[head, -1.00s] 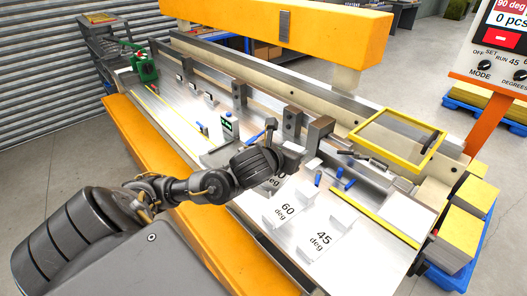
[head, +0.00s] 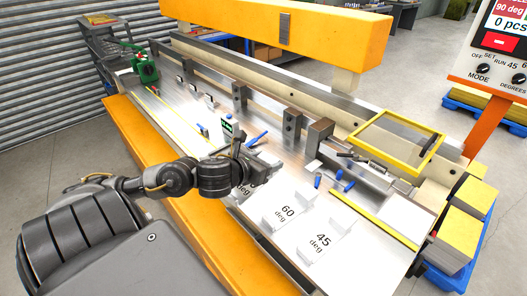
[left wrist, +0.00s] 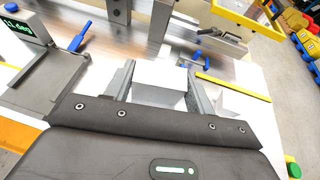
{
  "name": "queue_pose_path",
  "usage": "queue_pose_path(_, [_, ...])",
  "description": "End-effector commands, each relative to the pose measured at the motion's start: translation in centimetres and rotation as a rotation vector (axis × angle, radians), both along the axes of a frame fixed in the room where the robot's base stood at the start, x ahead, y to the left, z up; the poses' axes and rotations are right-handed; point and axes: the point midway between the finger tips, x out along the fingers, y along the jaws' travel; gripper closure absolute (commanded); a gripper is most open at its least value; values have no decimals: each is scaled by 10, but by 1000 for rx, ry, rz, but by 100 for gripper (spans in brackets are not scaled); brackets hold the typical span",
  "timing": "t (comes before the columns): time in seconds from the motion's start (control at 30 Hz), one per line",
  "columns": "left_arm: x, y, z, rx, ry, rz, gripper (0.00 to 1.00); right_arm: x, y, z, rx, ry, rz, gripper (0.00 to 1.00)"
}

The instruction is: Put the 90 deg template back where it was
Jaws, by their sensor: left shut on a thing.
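My left gripper (head: 246,166) is shut on the white 90 deg template, whose label "deg" (head: 249,188) shows partly below the fingers in the head view. In the left wrist view, the template (left wrist: 160,93) sits between the two fingers. The held template is in line with the white 60 deg template (head: 287,212) and the 45 deg template (head: 323,241), at the left end of that row. My gripper hides much of it, and I cannot tell whether it touches the plate below. My right gripper is not in view.
A small device with a green display (head: 227,126) stands behind the gripper. Several blue-handled items (head: 258,138) lie on the metal bed. A yellow-framed guard (head: 398,143) is at the right. A yellow strip (head: 375,220) edges the plate right of the templates.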

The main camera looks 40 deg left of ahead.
Motion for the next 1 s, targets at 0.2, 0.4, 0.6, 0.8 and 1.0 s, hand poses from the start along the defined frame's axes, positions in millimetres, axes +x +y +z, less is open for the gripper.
queue_pose_path(0.2, [-26,3,-5,-1,4,-96,76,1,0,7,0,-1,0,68])
queue_pose_path(0.4, [-35,0,-7,-2,-1,-142,76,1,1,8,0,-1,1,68])
queue_pose_path(0.6, [-32,0,-11,2,-4,-149,76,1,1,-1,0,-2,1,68])
queue_pose_path(0.8, [-20,3,-19,4,-6,-154,76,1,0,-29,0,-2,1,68])
queue_pose_path(1.0, [-6,10,-19,-3,-5,-140,76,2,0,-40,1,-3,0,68])
